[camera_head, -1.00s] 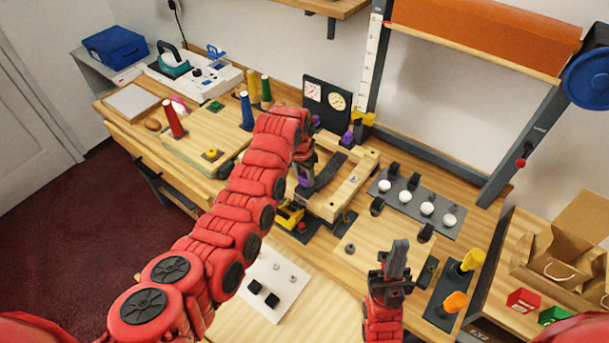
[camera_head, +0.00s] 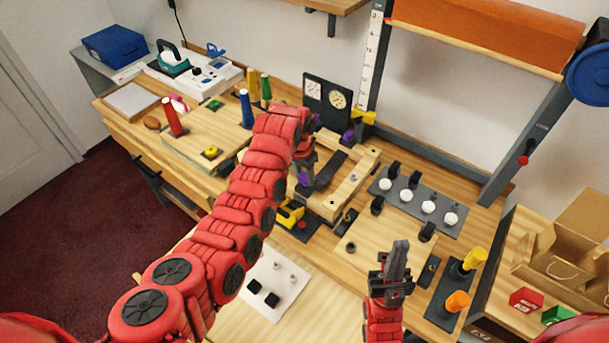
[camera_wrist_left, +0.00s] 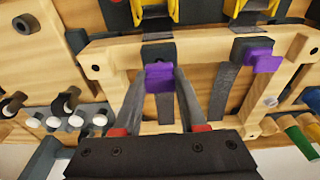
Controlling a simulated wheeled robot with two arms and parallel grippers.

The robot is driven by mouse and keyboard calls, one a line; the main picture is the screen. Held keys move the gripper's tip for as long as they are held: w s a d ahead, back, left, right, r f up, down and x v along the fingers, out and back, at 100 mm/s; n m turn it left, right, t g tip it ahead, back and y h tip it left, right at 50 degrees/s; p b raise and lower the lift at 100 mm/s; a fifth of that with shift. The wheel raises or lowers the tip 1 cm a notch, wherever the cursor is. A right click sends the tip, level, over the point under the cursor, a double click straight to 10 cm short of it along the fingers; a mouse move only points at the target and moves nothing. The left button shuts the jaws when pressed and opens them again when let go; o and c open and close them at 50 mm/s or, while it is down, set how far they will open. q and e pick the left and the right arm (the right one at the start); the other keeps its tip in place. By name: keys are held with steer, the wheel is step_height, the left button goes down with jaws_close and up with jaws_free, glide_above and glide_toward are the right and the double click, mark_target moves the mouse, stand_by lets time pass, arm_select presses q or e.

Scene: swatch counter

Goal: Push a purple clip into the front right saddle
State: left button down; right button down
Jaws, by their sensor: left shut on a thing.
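My left gripper (camera_wrist_left: 160,92) is shut on a purple clip (camera_wrist_left: 159,77), which sits between its fingertips at the wooden frame's bar. The clip also shows below the gripper in the head view (camera_head: 303,180). A dark saddle (camera_wrist_left: 158,53) on the bar is right behind the held clip; I cannot tell how far the clip is in it. A second purple clip (camera_wrist_left: 262,60) is at the other dark saddle on the same bar. Purple pieces also show at the frame's back (camera_head: 348,136). My right gripper (camera_head: 395,262) is away from the frame, its finger gap unclear.
The wooden frame (camera_head: 352,182) stands mid-bench, with a yellow-handled clamp (camera_head: 290,212) in front. White knobs on a grey plate (camera_head: 452,230) lie to its right. Coloured pegs (camera_head: 172,120) stand to the left. A gauge panel (camera_head: 326,96) is behind. My left arm hides part of the bench.

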arm_select(q)
steer(key=shift+f, duration=0.2)
steer(key=shift+f+b, duration=0.2)
steer(key=shift+b, duration=0.3)
steer(key=shift+f, duration=0.2)
steer(key=shift+f+b, duration=0.15)
steer(key=shift+b, duration=0.25)
steer(key=shift+f+b, duration=0.1)
steer(key=shift+b, duration=0.55)
stand_by(1.0)
steer(key=shift+f, duration=0.4)
steer(key=shift+c, duration=0.3)
jaws_free()
